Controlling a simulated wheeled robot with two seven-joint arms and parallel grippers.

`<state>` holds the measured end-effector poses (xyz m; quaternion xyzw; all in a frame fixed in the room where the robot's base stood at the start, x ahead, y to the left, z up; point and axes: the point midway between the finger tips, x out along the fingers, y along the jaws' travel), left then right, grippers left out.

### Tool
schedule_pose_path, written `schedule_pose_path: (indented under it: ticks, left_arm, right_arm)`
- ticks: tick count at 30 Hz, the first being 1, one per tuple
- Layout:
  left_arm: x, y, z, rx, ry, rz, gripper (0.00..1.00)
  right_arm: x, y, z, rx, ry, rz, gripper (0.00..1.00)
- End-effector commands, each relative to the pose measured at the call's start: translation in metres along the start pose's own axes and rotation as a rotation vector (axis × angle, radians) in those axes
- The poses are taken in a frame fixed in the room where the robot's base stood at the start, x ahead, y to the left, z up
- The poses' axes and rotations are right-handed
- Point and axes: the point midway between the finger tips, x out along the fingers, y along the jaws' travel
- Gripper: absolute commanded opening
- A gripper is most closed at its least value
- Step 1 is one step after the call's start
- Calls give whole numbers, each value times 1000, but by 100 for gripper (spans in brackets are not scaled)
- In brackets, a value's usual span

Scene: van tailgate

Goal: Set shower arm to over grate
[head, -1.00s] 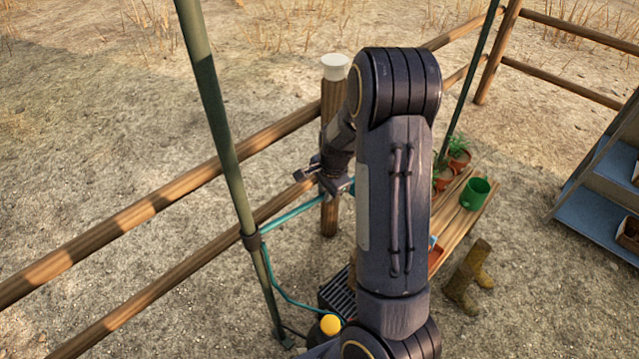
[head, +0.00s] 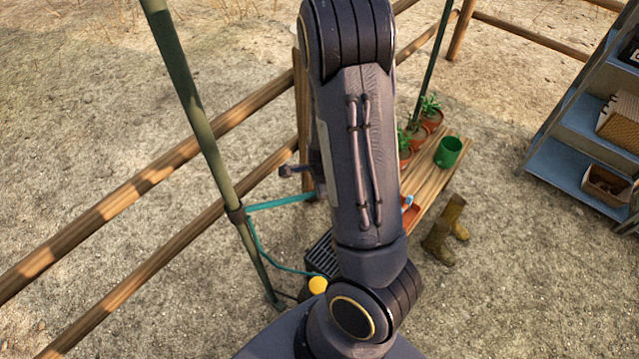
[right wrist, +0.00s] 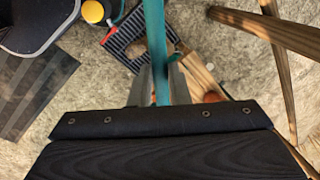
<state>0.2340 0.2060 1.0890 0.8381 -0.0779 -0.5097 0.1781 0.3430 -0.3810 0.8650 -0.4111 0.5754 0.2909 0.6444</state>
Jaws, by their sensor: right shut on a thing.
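The teal shower arm (head: 280,202) reaches out to the right from a collar on the green pole (head: 195,105). My right gripper (right wrist: 161,78) is shut on the shower arm, with a finger on each side of it in the right wrist view. In the head view my own arm hides most of this gripper and the shower arm's far end. The dark slatted grate (head: 320,257) lies on the ground below, partly behind my arm. In the right wrist view the shower arm (right wrist: 155,35) crosses in front of the grate (right wrist: 122,40). My left gripper is not in view.
A rail fence (head: 130,190) runs behind; a blue shelf (head: 570,150) stands right.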

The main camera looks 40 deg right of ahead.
Motion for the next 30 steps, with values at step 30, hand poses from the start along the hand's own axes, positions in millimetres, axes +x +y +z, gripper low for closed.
schedule_pose_path:
  ticks: [30]
  left_arm:
    - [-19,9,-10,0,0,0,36]
  right_arm:
    - [-45,-2,1,-4,-2,-4,38]
